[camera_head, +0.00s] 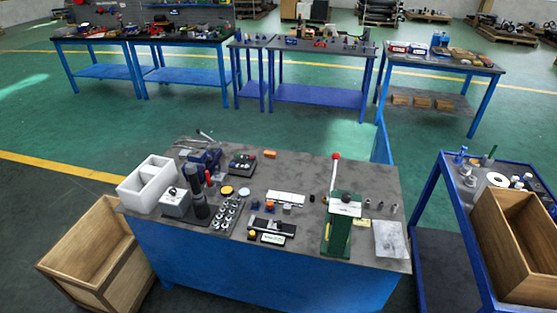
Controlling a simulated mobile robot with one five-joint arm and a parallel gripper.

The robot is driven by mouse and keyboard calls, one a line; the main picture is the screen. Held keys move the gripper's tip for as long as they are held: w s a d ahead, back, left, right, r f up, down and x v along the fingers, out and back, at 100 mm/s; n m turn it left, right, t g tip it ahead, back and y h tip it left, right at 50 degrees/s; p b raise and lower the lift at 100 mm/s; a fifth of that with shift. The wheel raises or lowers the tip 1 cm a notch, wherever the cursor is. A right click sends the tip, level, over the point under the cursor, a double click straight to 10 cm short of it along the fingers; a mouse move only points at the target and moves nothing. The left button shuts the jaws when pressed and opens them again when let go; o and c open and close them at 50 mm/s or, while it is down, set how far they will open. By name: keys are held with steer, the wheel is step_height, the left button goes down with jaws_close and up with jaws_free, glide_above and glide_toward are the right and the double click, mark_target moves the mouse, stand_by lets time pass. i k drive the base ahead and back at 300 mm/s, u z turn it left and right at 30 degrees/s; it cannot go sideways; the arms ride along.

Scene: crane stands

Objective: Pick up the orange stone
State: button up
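Two small orange things lie on the grey top of the blue workbench (330,172). One is a low orange block (270,154) near the back edge, with clear bench around it. The other is a rounder orange piece (270,205) near the middle, close to a white strip and a dark fixture. Both are too small to tell which is the orange stone. I cannot make out my gripper anywhere in this view.
A white divided box (151,182), a grey device with a dark upright column (195,190) and a green press (341,222) with a red-knobbed lever stand on the bench. A wooden crate (95,250) is at left, a blue cart (440,215) at right.

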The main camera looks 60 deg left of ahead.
mark_target(270, 154)
steer(key=u, duration=0.4)
steer(key=k, duration=1.15)
steer(key=u, duration=0.95)
steer(key=i, duration=1.25)
steer(key=u, duration=0.55)
steer(key=i, duration=0.85)
steer(key=u, duration=0.05)
